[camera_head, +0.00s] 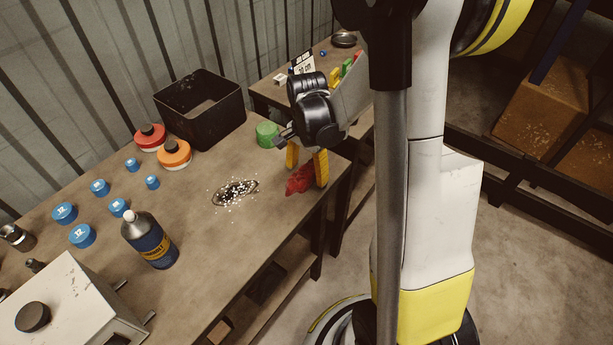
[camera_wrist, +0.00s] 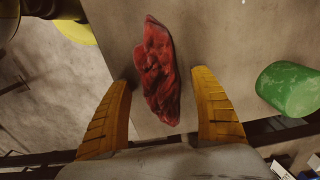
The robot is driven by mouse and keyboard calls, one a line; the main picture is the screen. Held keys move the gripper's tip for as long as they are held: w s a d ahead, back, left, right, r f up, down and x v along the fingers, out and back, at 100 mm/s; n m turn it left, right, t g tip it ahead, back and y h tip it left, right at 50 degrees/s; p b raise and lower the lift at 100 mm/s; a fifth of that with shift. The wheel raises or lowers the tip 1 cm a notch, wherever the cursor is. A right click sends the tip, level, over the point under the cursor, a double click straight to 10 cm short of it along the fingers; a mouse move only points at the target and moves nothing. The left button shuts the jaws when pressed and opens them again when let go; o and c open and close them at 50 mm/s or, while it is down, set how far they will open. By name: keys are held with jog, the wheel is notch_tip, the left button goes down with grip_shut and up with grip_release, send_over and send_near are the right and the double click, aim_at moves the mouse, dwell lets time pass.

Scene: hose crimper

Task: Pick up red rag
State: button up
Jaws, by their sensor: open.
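The red rag (camera_head: 300,180) lies crumpled on the workbench near its right end. In the wrist view the red rag (camera_wrist: 158,72) is a long folded heap, upright in the picture between the fingers. My gripper (camera_head: 308,168) has its two yellow fingers pointing down at the rag. In the wrist view my gripper (camera_wrist: 162,112) is open, with one finger on each side of the rag's lower end and bare bench showing between each finger and the cloth. I cannot tell how far the fingertips are above the bench.
A green cylinder (camera_head: 267,134) stands beside my gripper; it also shows in the wrist view (camera_wrist: 288,90). A dark patch with white bits (camera_head: 236,192) lies left of the rag. A black bin (camera_head: 200,110), a blue bottle (camera_head: 149,240) and several blue caps stand farther left.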

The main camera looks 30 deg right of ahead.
aim_at(311, 167)
jog(key=shift+f, duration=0.2)
jog(key=c, duration=1.3)
jog(key=shift+s, duration=0.1)
jog(key=shift+r+p, duration=0.3)
jog(key=shift+r, duration=0.2)
jog(key=shift+c, duration=1.4)
jog(key=r, duration=0.1)
jog(key=r+p, duration=0.2)
jog(key=r, duration=0.1)
jog(key=shift+s+d, duration=0.3)
jog(key=shift+s, duration=0.05)
jog(key=s+d+r+p, duration=0.2)
jog(key=s+d+r, duration=0.4)
jog(key=s, duration=0.2)
jog(key=shift+s+d+p, duration=0.2)
jog(key=shift+d+p, duration=0.1)
jog(key=shift+p, duration=0.1)
